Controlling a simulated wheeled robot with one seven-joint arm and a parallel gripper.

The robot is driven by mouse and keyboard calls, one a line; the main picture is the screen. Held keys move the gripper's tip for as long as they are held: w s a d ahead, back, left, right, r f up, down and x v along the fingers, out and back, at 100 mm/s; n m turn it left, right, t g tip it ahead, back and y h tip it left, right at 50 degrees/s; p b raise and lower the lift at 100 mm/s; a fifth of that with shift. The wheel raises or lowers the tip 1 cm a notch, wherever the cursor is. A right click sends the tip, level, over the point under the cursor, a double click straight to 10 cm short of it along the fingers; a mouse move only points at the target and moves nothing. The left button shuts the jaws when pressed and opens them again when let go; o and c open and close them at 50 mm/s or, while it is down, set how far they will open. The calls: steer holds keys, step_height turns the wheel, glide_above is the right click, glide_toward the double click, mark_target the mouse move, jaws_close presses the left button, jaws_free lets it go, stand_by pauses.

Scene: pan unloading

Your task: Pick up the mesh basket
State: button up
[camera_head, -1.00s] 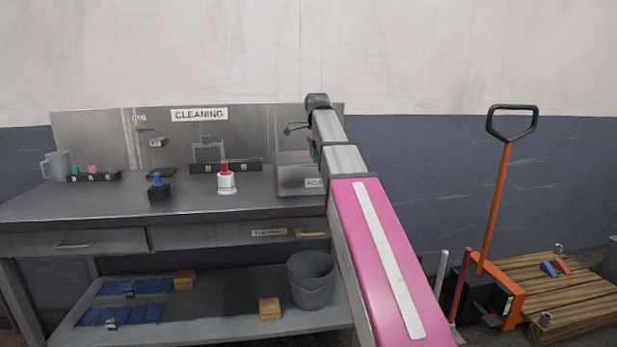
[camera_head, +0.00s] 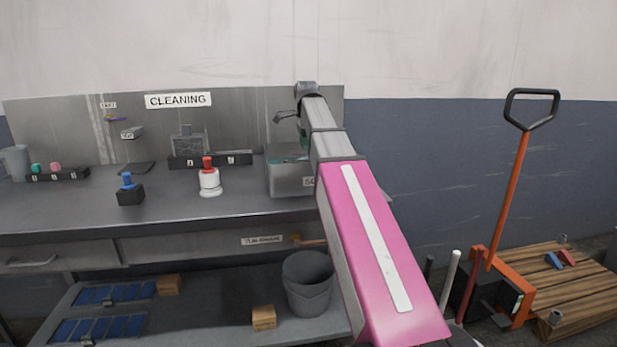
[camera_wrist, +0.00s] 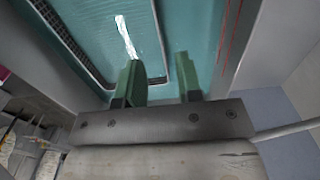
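The mesh basket (camera_wrist: 62,32) appears to sit in the teal liquid of a grey metal tank (camera_head: 290,184); its dark mesh side and grey rim show in the wrist view. My gripper (camera_wrist: 158,74) points down into the tank with its two green fingers apart. A thin grey bar, seemingly part of the basket, runs up between the fingers; I cannot tell if either finger touches it. In the head view my arm hides most of the gripper, and the basket inside the tank cannot be made out clearly.
The tank stands at the right of a grey workbench (camera_head: 70,212) under a CLEANING sign (camera_head: 179,100). A white bottle with a red top (camera_head: 209,178) and a black block with a blue knob (camera_head: 130,190) stand left of it. A pallet jack (camera_head: 508,200) is at right.

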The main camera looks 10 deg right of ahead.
mark_target(306, 161)
steer(key=shift+a+f, duration=0.1)
steer(key=shift+f, duration=3.35)
jaws_close()
